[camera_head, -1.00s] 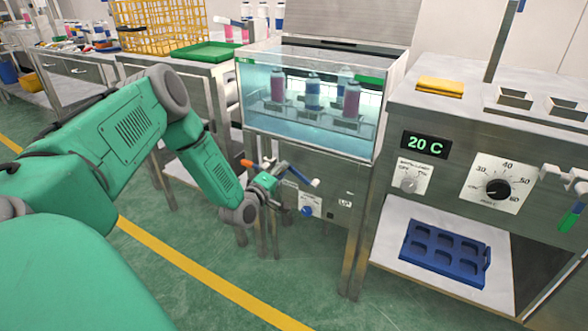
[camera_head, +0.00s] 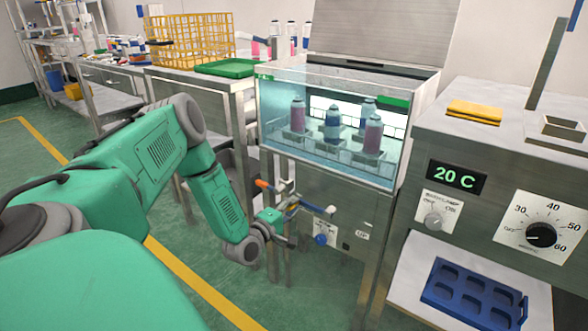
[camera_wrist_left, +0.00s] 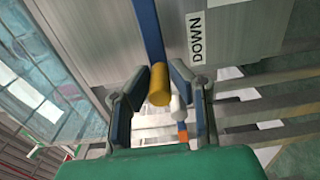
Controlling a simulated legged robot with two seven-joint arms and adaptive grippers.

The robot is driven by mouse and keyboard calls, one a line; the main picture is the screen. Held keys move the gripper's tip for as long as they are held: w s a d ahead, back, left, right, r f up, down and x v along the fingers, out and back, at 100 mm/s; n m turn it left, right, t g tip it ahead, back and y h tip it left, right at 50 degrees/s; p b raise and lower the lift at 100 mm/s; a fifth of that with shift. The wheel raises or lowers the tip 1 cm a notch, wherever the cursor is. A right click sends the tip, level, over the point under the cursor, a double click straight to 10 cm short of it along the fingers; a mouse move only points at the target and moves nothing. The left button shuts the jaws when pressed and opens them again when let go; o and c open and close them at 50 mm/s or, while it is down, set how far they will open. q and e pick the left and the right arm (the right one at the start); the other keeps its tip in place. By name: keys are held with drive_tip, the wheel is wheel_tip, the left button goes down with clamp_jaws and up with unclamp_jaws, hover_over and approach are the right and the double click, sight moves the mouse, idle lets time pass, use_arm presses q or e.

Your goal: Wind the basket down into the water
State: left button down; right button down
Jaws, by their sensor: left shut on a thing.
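The glass-fronted water tank (camera_head: 275,137) stands in the middle of the head view. Inside, several pink and blue cans (camera_head: 332,122) stand upright in holders of the basket (camera_head: 340,150), behind the glass. My left gripper (camera_head: 291,213) is at the crank on the panel below the tank. In the left wrist view its fingers are shut around the yellow crank knob (camera_wrist_left: 159,86), at the end of a blue bar (camera_wrist_left: 150,35). A label reading DOWN (camera_wrist_left: 198,40) is beside it. The gripper partly hides the crank in the head view. My right gripper is not in view.
A bench with a yellow wire crate (camera_head: 190,42) and a green tray (camera_head: 228,68) stands at the left. At the right is a steel unit with a 20 C display (camera_head: 456,177) and a dial (camera_head: 541,235). A blue rack (camera_head: 472,295) lies on its lower shelf.

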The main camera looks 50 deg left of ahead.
use_arm(q)
drive_tip(key=shift+s+a+f, duration=0.1)
drive_tip(key=shift+a+f, duration=0.05)
drive_tip(key=shift+a, duration=0.05)
drive_tip(key=c, duration=1.5)
unclamp_jaws()
drive_tip(key=shift+o, duration=0.2)
drive_tip(key=shift+f, duration=0.15)
drive_tip(key=shift+s+d, duration=0.2)
drive_tip(key=shift+s, duration=0.25)
drive_tip(key=v, duration=1.1)
drive_tip(key=shift+a, duration=0.25)
drive_tip(key=shift+f, duration=0.15)
